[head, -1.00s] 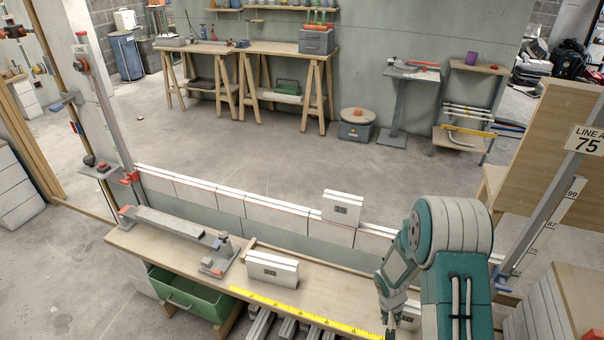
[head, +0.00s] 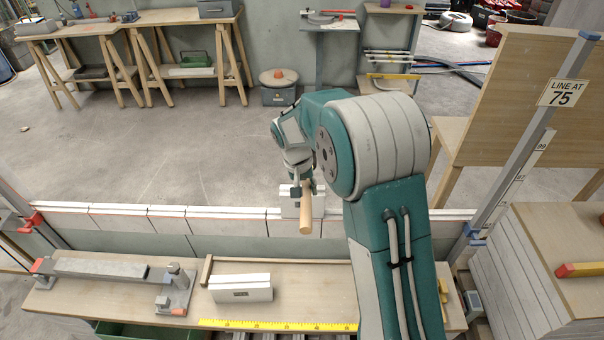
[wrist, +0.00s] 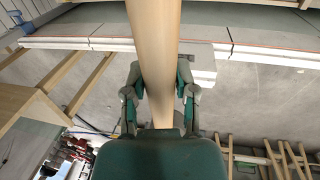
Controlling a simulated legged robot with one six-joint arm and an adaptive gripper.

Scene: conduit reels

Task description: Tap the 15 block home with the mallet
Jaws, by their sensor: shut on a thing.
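My gripper (head: 301,188) is shut on the light wooden mallet (head: 306,213). Only a plain wooden length of it shows, pointing down toward the camera in the head view. In the wrist view it runs between the two fingers (wrist: 160,95) and out of the top edge. A white block (head: 290,208) stands on top of the low wall, just behind the gripper and mostly hidden. It shows partly in the wrist view (wrist: 203,66), beside the wood. Its label is hidden, and I cannot tell whether the mallet touches it.
The low wall's white course (head: 235,217) with a red line crosses the view. An upright post with a "75" sign (head: 562,93) stands right.

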